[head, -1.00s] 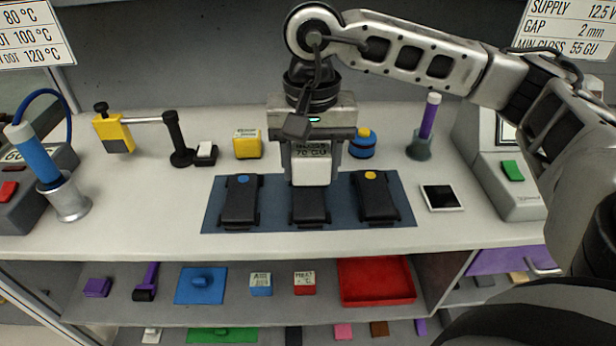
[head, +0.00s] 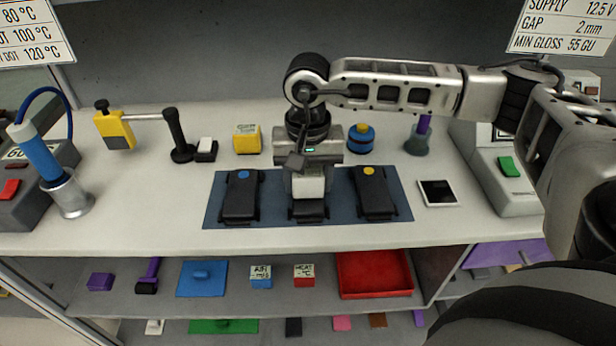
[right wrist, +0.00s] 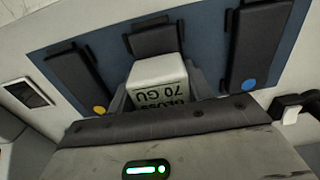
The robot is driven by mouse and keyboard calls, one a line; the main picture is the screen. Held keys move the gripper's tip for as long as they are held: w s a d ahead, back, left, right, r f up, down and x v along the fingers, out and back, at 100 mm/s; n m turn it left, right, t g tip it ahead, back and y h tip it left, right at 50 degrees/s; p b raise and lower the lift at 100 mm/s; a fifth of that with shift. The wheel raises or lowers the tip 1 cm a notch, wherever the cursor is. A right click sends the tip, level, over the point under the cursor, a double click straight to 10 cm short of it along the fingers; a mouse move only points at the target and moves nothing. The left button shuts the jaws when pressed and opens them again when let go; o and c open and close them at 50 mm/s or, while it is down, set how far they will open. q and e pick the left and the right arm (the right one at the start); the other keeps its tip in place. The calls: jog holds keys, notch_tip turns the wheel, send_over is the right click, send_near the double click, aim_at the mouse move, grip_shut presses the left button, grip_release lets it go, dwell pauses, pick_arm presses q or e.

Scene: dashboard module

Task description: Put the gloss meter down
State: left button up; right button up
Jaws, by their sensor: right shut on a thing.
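The gloss meter (head: 308,187) is a small white block. In the right wrist view it also shows (right wrist: 158,72), with its "70 GU" label upside down. My right gripper (head: 308,192) is shut on it, pointing down from above. The meter is over the middle black module (head: 308,211) on the blue mat (head: 274,190) and hides part of it. I cannot tell whether the meter touches the module. My left gripper is not in view.
Black modules with a blue dot (head: 240,198) and a yellow dot (head: 376,194) flank the middle one closely. A yellow block (head: 246,139) and a blue round piece (head: 361,139) stand behind the mat. A dark-screened square (head: 438,193) lies to the right. The front bench strip is clear.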

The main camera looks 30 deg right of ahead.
aim_at(308, 171)
jog(key=shift+f, duration=0.25)
jog(key=o, duration=1.1)
jog(key=shift+r, duration=0.1)
jog(key=shift+o, duration=0.2)
jog(key=shift+r, duration=0.4)
notch_tip(308, 171, up, 11)
jog(key=shift+f+b, duration=0.2)
jog(key=shift+b, duration=0.35)
jog(key=shift+r, duration=0.5)
